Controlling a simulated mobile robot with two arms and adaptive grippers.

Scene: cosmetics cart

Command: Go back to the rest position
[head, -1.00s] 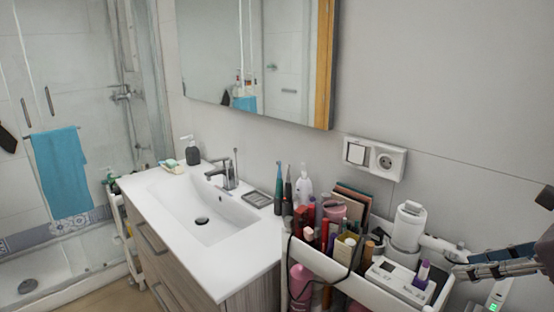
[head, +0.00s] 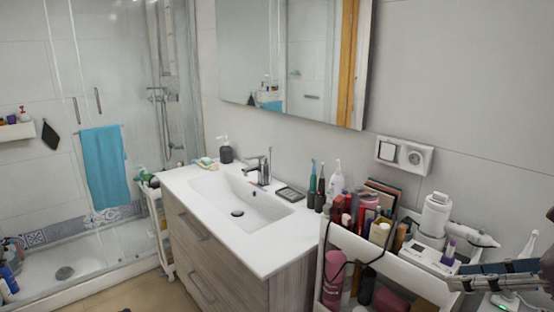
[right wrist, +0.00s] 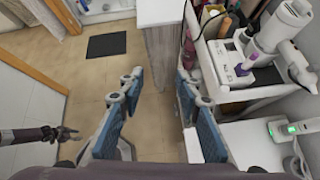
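My right gripper (right wrist: 160,98) is open in the right wrist view, with its blue-padded fingers spread wide and bare floor between them. In the head view my right gripper (head: 490,275) shows at the lower right edge, just to the right of the cart (head: 385,252). It holds nothing that I can see. My left gripper (right wrist: 66,133) seems to be the dark, thin one at the left edge of the right wrist view, over the floor. It is too small to tell whether it is open or shut. It does not show in the head view.
The cart carries cosmetics, a white hair dryer (head: 436,215) and a purple-capped tube (head: 448,252). A sink cabinet (head: 250,235) stands left of it. A white charger with a green light (right wrist: 285,130) stands right. Tiled floor (right wrist: 60,80) is open, with a dark mat (right wrist: 108,45).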

